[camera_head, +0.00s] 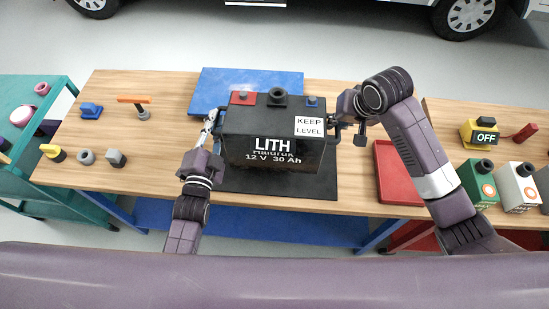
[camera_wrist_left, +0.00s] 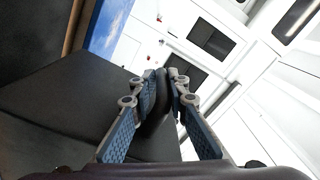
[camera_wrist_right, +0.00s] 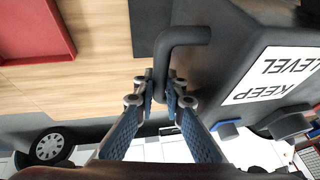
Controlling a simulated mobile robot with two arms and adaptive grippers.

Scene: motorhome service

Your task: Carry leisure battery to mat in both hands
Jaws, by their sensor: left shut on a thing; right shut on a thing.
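The leisure battery (camera_head: 272,165) is a black box with a red and a blue terminal, a "KEEP LEVEL" label and a handle at each end. It looks upright and roughly level. My left gripper (camera_head: 213,120) is shut on its left handle, also in the left wrist view (camera_wrist_left: 155,100). My right gripper (camera_head: 341,122) is shut on its right handle (camera_wrist_right: 178,40). A black mat (camera_head: 315,189) shows below and in front of the battery; any gap between them is unclear. A blue mat (camera_head: 250,80) lies behind, partly hidden by the battery.
The wooden bench (camera_head: 110,170) has small parts on its left, including an orange-handled tool (camera_head: 133,99). A red tray (camera_head: 397,175) is right of the black mat, below my right arm. A yellow OFF switch (camera_head: 481,133) and several bottles stand further right. A teal cart (camera_head: 30,140) is at left.

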